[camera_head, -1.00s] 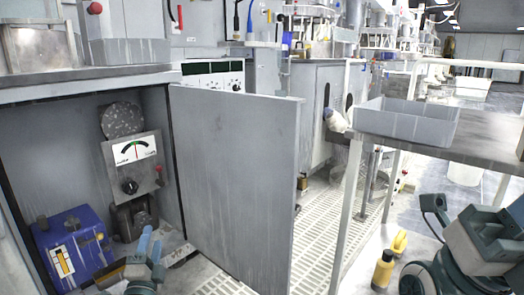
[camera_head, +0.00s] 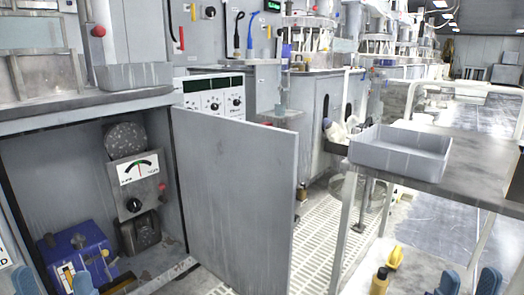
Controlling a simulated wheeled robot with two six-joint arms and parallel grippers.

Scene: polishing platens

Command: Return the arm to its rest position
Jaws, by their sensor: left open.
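Two blue fingertips of my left gripper (camera_head: 54,283) show at the bottom left edge, spread apart, in front of the open cabinet. No held object shows between them; the rest of that arm is out of frame. Two blue fingertips of my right gripper (camera_head: 469,284) show at the bottom right edge, apart, with nothing visible between them. The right arm's links are below the frame.
The grey cabinet door (camera_head: 235,190) stands open. Inside are a gauge box (camera_head: 138,175) and a blue unit (camera_head: 78,250). A side table (camera_head: 465,165) carries a grey bin (camera_head: 400,152).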

